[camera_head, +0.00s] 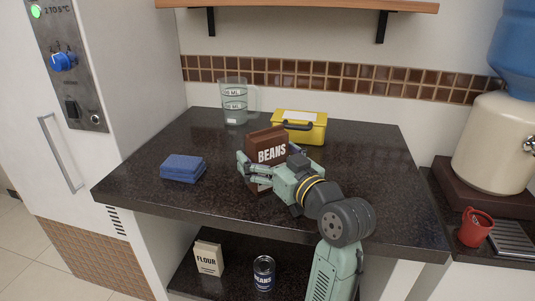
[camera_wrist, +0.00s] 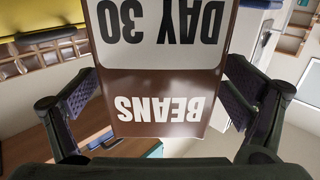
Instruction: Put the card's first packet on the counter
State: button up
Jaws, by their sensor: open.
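A brown packet marked BEANS (camera_head: 268,146) is upright over the middle of the dark counter (camera_head: 345,165). Its lower part is mostly hidden by my gripper, so I cannot tell whether its base touches the counter. My gripper (camera_head: 264,168) is open around the packet, one finger on each side. In the wrist view the packet (camera_wrist: 160,95) fills the space between the fingers, upside down, with a white DAY 30 label. Gaps show beside both finger pads (camera_wrist: 160,108). A yellow box (camera_head: 312,132) with a white paper on its lid stands behind; any writing is unreadable.
A folded blue cloth (camera_head: 183,167) lies left of the packet. A clear measuring jug (camera_head: 234,100) stands at the back. A FLOUR packet (camera_head: 209,258) and a BEANS can (camera_head: 263,272) stand on the lower shelf. The counter's right side is clear.

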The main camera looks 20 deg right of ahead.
jog(key=shift+r, duration=0.15)
jog(key=shift+s, duration=0.15)
jog(key=s, duration=0.3)
jog(key=s+d+b, duration=0.1)
jog(key=s, duration=0.3)
jog(key=s+d+b, duration=0.1)
jog(key=s, duration=0.3)
jog(key=shift+s+d, duration=0.1)
jog(key=shift+s, duration=0.15)
